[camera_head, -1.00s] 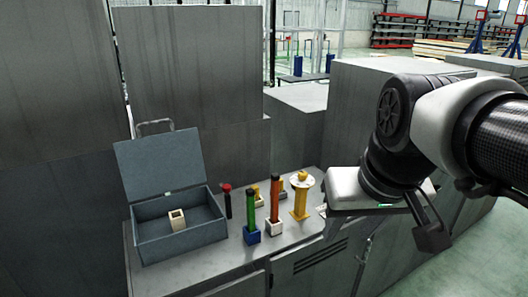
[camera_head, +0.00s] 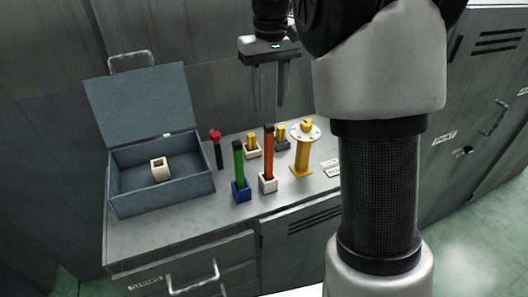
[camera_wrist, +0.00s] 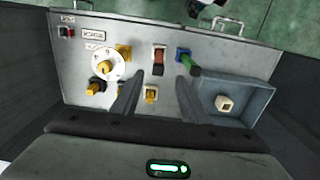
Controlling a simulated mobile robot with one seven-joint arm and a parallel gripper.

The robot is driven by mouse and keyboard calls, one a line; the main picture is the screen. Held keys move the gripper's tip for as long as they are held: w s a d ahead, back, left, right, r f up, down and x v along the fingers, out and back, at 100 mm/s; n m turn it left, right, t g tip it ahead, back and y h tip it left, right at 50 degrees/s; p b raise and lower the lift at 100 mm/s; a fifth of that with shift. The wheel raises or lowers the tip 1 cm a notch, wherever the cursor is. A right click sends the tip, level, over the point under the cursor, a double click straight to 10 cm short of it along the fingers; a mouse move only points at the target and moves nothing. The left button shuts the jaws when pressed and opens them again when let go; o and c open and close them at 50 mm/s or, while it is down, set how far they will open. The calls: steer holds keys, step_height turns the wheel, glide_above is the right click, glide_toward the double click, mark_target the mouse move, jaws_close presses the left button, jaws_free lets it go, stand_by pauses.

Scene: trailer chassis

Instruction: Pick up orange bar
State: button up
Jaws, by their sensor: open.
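The orange bar (camera_head: 269,152) stands upright in a white square holder (camera_head: 267,184) on the grey cabinet top, in the head view. In the wrist view the orange bar (camera_wrist: 158,58) shows from above near the middle. My gripper (camera_head: 270,108) is open and empty, its fingers pointing down, above and behind the bar in the head view. In the wrist view its fingertips (camera_wrist: 160,66) lie to either side of the bar's line, apart from it.
A green bar (camera_head: 239,165) in a blue holder stands left of the orange bar. A yellow flanged post (camera_head: 302,155) stands right. Short yellow pieces (camera_head: 252,141) and a red-topped black stick (camera_head: 217,150) are behind. An open grey box (camera_head: 189,185) holds a cream block (camera_head: 159,169).

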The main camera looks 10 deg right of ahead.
glide_toward(269, 145)
steer(key=f, duration=0.5)
steer(key=shift+w+f+b, duration=0.2)
steer(key=shift+w+b, duration=0.05)
steer(key=shift+b, duration=0.05)
steer(key=shift+w+d+f, duration=0.1)
steer(key=shift+w+f, duration=0.1)
steer(key=shift+f, duration=1.2)
steer(key=shift+w+f, duration=0.15)
steer(key=shift+f, duration=1.25)
jaws_close()
